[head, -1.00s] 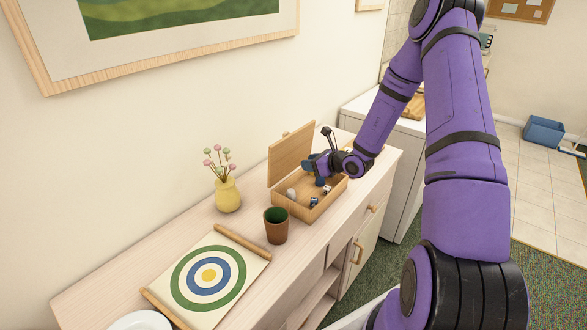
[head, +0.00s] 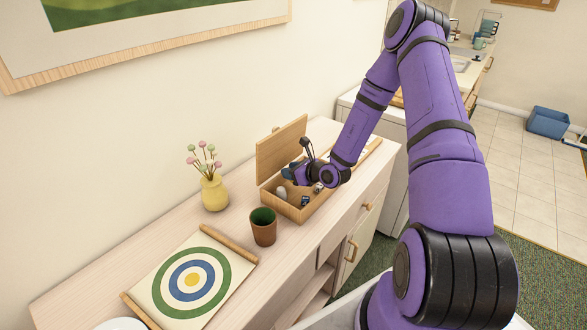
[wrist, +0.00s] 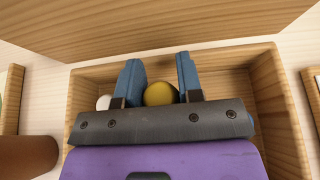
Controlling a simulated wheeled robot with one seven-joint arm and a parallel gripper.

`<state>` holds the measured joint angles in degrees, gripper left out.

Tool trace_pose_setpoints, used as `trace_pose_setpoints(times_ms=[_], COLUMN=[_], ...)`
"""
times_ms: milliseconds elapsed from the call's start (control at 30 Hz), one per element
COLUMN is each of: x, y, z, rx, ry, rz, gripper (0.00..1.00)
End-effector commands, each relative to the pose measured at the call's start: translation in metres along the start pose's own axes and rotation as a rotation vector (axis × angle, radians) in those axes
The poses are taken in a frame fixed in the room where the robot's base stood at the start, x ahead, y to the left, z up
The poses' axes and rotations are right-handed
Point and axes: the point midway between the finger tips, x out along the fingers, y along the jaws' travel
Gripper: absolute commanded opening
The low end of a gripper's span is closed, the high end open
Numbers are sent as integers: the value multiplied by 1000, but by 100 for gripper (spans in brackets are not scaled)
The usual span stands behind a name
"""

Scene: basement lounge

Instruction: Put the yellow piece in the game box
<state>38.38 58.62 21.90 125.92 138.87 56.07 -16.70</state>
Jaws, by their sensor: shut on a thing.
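The game box (head: 296,213) is a light wooden box with its lid (head: 282,147) raised, standing on the sideboard. My gripper (head: 291,171) is over the box, close to the lid. In the wrist view, the blue fingers of my gripper (wrist: 159,76) are on either side of the rounded yellow piece (wrist: 160,94), and they are shut on it. The piece is inside the box outline there; its lower part is hidden by the gripper body. I cannot tell whether it touches the box floor. In the head view I cannot make out the piece.
A yellow vase (head: 214,194) and a target mat (head: 220,255) are further left. The raised lid bounds the back.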

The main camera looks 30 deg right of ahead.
Motion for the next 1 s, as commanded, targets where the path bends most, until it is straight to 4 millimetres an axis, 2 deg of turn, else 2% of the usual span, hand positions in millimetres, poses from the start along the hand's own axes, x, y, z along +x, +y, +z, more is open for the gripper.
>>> trace_pose_setpoints(times_ms=[133,933,967,1000], x=[3,7,7,7], y=[6,6,6,5], z=[-3,-14,-14,-14], rx=[2,1,1,1], ry=[0,1,1,1], rz=[-3,-3,-3,-3], gripper=[12,12,41,50])
